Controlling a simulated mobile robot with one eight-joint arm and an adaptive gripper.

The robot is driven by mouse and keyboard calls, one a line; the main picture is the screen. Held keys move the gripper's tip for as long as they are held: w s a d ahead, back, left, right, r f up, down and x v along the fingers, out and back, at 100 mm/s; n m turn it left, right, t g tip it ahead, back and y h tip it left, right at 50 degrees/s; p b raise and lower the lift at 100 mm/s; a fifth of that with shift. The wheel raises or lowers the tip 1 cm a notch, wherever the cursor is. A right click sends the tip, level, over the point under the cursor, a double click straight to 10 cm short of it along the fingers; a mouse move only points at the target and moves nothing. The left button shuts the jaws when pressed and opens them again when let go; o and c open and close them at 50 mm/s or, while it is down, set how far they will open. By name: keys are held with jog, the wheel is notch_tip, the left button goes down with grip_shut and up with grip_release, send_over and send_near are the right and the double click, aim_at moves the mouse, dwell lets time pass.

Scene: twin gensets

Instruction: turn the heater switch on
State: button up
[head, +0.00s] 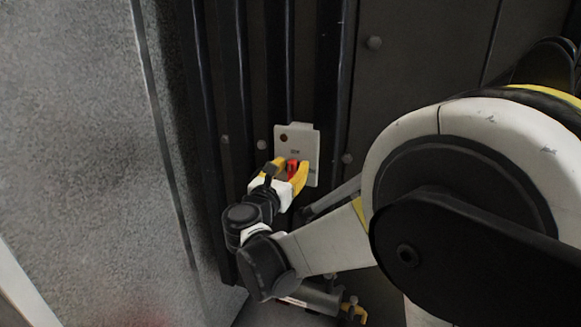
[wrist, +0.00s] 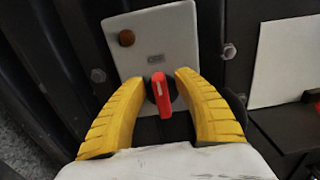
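The heater switch is a red lever (wrist: 161,95) on a black round base, set on a pale plate (wrist: 163,42) with a small brown round lamp (wrist: 126,38) at its upper left. In the wrist view the lever stands nearly upright, tilted slightly. My gripper (wrist: 162,80) is open, with one yellow finger on each side of the lever and a visible gap on both sides. In the head view, the red lever (head: 292,168) shows between the fingers of my gripper (head: 286,168) at the plate (head: 311,150). The lever's lower end is close to the gripper's white body.
The plate is on a dark wall with vertical ribs (head: 281,60) and several bolts (head: 374,43). A grey speckled surface (head: 80,150) stands at the left. In the wrist view a white panel (wrist: 283,62) is at the right.

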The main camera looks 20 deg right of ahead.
grip_shut()
jog(key=shift+m, duration=0.4)
jog(key=m, duration=0.3)
jog(key=shift+s+d, duration=0.2)
jog(key=shift+d, duration=0.05)
jog(key=m, duration=0.3)
jog(key=shift+s+d+f+m, duration=0.15)
jog(key=shift+d+m, duration=0.05)
jog(key=shift+m, duration=0.1)
jog(key=m, duration=0.3)
jog(key=f+m, duration=0.1)
jog(key=m, duration=0.3)
jog(key=m+b, duration=0.1)
jog(key=m, duration=0.2)
jog(key=shift+s+d+f, duration=0.2)
jog(key=shift+d, duration=0.1)
jog(key=shift+m, duration=0.4)
